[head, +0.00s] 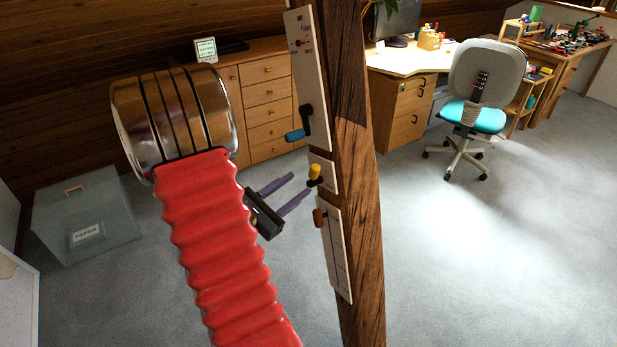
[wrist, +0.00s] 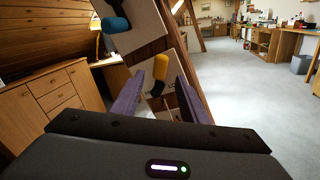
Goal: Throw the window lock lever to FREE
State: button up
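A lever with a yellow grip (head: 315,171) sits on the small middle plate (head: 327,183) of a slanted timber brace (head: 355,150). The plate's lettering is too small to read surely. In the wrist view the yellow grip (wrist: 161,66) shows between my fingertips, pointing up, with a dark stem below. My gripper (head: 301,184) has two purple fingers spread apart, left of the plate and pointing at it. In the wrist view my gripper (wrist: 161,77) is open, with nothing clasped; I cannot tell if a finger touches the lever.
Above is a plate with a blue-handled crank (head: 296,135); below, a plate with an orange-brown knob (head: 319,217). Both are close to my fingers. A drawer cabinet (head: 268,95), a grey box (head: 88,215) and an office chair (head: 485,85) stand farther off. Floor at right is clear.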

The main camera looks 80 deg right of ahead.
aim_at(311, 174)
jog(key=shift+x, duration=3.3)
grip_shut()
jog(key=shift+a, duration=0.15)
jog(key=shift+w, duration=0.1)
